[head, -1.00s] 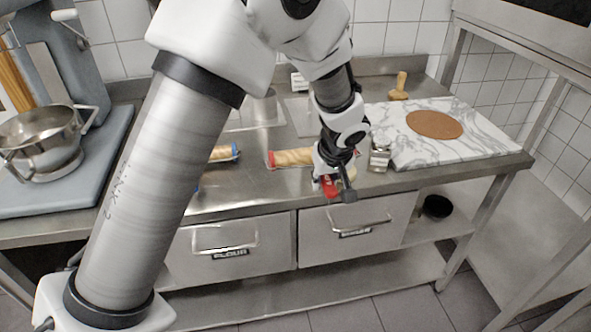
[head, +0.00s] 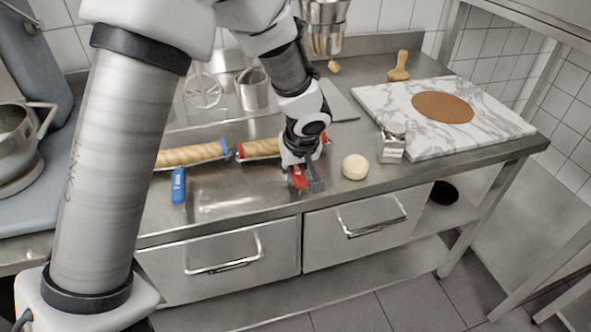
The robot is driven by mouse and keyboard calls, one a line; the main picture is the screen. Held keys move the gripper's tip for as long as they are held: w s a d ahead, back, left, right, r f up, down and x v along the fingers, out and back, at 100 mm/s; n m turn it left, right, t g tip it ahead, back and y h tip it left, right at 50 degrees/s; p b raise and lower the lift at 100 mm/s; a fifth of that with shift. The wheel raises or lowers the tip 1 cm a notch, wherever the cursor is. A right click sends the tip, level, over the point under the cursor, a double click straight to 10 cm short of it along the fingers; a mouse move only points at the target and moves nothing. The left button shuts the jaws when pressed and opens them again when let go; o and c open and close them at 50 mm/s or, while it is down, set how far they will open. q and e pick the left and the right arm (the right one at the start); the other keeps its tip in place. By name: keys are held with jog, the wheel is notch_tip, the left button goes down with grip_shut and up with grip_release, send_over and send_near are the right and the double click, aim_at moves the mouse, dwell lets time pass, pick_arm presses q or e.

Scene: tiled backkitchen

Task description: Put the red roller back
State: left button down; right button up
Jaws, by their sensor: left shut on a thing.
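The red roller (head: 259,148) is a pale wooden cylinder with red ends and a red handle (head: 298,177) toward the front. My left gripper (head: 305,182) is shut on this handle, and its wrist hides the middle of the cylinder. I cannot tell whether the roller touches the counter. A similar wooden roller with blue ends (head: 190,154) lies just left of it, with a blue handle (head: 178,186) pointing forward. My arm hides its left part. My right gripper is not in view.
A dough ball (head: 355,167) and a small metal-topped shaker (head: 391,149) stand right of my gripper. A marble board (head: 490,122) with a brown disc (head: 442,107) lies further right. Metal containers (head: 253,91) stand behind. The steel counter front is clear between the blue handle and my gripper.

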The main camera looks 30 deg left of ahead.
pick_arm(q)
jog(key=shift+f, duration=0.15)
jog(key=c, duration=0.9)
grip_release()
jog(key=shift+w, duration=0.1)
jog(key=shift+r, duration=0.25)
jog(key=p+v, duration=0.2)
jog(key=v, duration=1)
jog(key=shift+f, duration=0.1)
